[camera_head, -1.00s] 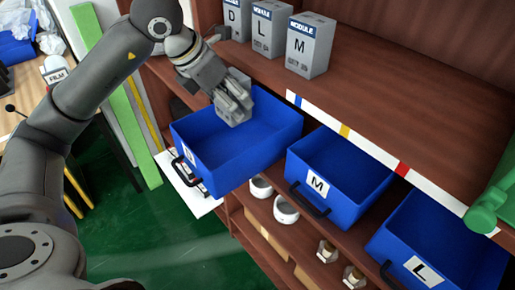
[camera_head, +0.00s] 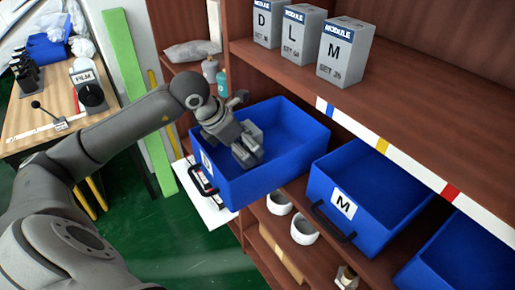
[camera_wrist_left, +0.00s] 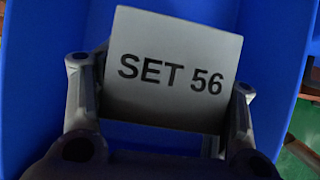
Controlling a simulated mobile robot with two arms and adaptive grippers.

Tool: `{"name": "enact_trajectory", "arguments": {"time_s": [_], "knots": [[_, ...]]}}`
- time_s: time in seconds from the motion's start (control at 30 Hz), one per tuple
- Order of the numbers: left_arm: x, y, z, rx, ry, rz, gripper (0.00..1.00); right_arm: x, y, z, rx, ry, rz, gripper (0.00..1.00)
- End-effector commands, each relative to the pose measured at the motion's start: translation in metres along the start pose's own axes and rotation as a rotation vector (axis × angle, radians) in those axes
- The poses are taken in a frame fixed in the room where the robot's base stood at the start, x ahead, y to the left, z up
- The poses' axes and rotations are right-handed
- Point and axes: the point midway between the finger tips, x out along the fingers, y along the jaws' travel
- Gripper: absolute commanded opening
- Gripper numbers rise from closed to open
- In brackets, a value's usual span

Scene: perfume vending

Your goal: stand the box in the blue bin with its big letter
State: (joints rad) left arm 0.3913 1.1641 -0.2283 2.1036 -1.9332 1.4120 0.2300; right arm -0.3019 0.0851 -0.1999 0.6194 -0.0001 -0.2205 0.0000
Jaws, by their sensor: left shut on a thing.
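My left gripper (camera_head: 246,152) is inside the left blue bin (camera_head: 290,160), whose front label seems to read D. It is shut on a grey box (camera_head: 254,132). In the left wrist view the box (camera_wrist_left: 172,60) sits between the two fingers and its face reads "SET 56". Its big letter is hidden. I cannot tell whether the box touches the bin floor. A second blue bin (camera_head: 375,195) is labelled M, and a third blue bin (camera_head: 465,262) is cut off at the lower right. My right gripper is not in view.
On the upper shelf (camera_head: 420,95) stand grey boxes marked D (camera_head: 264,22), L (camera_head: 300,36) and M (camera_head: 343,55). White bowls (camera_head: 303,230) lie on the shelf below the bins.

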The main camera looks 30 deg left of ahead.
Motion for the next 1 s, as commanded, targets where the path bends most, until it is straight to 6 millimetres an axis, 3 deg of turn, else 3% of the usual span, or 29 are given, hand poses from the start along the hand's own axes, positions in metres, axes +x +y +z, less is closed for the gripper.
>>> {"name": "enact_trajectory", "arguments": {"time_s": [0.1, 0.53, 0.67, 1.0], "knots": [[0.016, -0.001, -0.009, 0.0, 0.0, -0.002, 0.33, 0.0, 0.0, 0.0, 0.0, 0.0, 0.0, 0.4], [0.032, -0.001, 0.032, 0.0, -0.005, -0.003, 0.33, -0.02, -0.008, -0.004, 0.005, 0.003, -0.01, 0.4], [0.043, -0.001, 0.022, 0.0, 0.0, -0.001, 0.33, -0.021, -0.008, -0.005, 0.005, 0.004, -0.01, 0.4], [0.047, 0.0, 0.02, 0.001, -0.002, 0.0, 0.33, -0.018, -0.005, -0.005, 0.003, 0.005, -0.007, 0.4]]}}
